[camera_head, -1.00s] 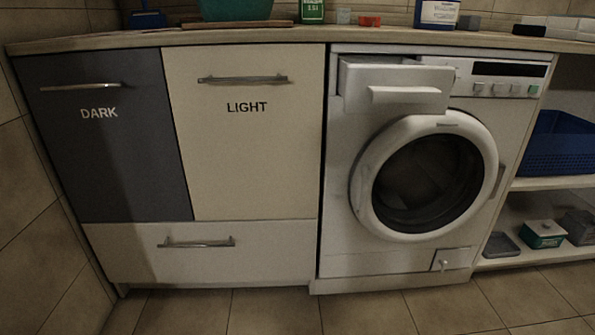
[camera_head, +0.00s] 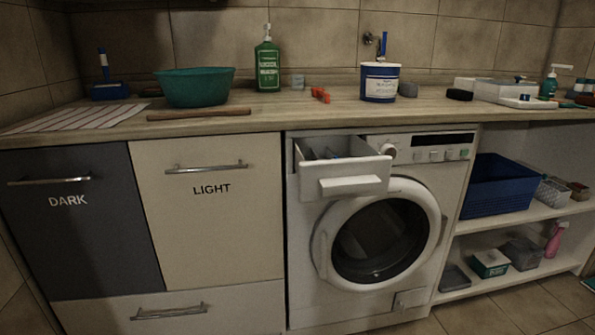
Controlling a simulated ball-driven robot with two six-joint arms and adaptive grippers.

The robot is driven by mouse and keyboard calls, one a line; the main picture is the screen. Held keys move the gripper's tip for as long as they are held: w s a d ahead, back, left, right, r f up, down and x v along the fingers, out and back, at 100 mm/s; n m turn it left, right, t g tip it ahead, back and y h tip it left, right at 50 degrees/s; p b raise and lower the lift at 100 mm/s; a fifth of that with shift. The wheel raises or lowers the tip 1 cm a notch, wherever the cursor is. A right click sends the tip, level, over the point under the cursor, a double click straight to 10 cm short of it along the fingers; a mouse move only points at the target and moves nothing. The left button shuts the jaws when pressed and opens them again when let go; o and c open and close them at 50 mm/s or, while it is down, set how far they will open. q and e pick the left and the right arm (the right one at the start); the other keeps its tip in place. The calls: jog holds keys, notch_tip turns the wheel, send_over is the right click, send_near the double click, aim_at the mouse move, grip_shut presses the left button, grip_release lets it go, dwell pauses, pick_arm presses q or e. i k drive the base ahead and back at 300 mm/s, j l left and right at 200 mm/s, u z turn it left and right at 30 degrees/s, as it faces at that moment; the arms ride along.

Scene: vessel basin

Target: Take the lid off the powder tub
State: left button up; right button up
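A blue and white tub (camera_head: 380,84) with a printed label stands upright on the countertop, behind the washing machine's front edge, in the head view. It looks like the powder tub. Its top is pale, but I cannot make out whether that is a lid. A blue upright stick (camera_head: 384,45) shows just above the tub; I cannot tell whether it is attached to it. Neither of my grippers is in view.
The washing machine's detergent drawer (camera_head: 345,175) is pulled out below the counter (camera_head: 330,112). A small red object (camera_head: 320,95) and green bottle (camera_head: 267,65) stand left of the tub; a dark oval object (camera_head: 459,95) lies right. The counter in front of the tub is clear.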

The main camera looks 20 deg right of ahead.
aim_at(381, 63)
jog(key=z, duration=1.25)
jog(key=i+j, duration=0.3)
jog(key=j, duration=0.2)
